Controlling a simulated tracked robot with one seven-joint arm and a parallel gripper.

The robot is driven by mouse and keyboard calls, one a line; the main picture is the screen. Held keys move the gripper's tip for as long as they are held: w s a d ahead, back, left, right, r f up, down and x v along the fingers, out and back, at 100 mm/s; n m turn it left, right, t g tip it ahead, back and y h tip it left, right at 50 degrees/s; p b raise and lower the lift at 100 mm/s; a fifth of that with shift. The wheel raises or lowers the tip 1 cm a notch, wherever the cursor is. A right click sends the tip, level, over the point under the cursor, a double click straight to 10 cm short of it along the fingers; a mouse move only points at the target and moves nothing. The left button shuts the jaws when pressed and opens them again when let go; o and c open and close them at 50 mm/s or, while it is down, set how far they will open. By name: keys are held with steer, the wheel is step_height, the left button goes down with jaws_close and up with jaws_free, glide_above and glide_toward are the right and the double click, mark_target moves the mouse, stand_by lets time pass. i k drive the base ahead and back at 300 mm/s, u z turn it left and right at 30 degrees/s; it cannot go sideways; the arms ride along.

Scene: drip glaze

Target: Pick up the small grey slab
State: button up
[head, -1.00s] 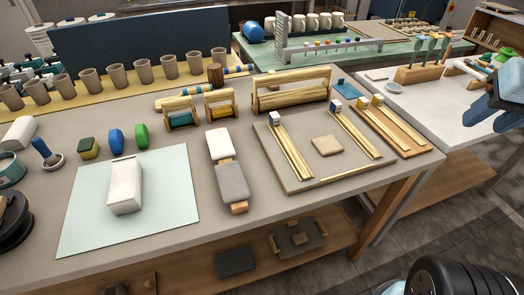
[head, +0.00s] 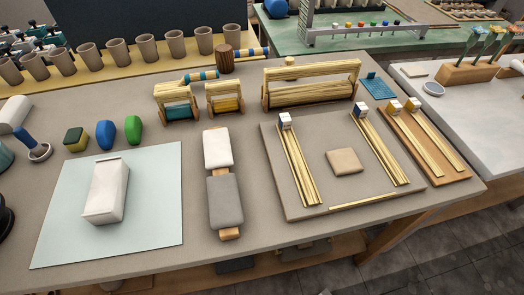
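A grey slab with rounded corners (head: 225,200) lies near the middle of the table, on the near half of a narrow wooden piece (head: 230,234). A white block (head: 217,148) lies on the far half of the same piece, just behind the slab. A small beige-brown square slab (head: 345,161) lies flat on a grey-brown board to the right. My gripper is not in this view.
A white carton-like block (head: 106,190) lies on a pale blue sheet (head: 155,245) at the left. The grey-brown board (head: 310,208) carries gold strips at the right. Wooden racks (head: 310,84) and a row of cups (head: 146,47) stand behind. Table surface around the grey slab is clear.

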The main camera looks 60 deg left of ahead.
mark_target(225, 209)
steer(key=u, duration=0.1)
steer(key=k, duration=2.9)
steer(key=u, duration=0.9)
steer(key=i, duration=0.95)
steer(key=u, duration=0.05)
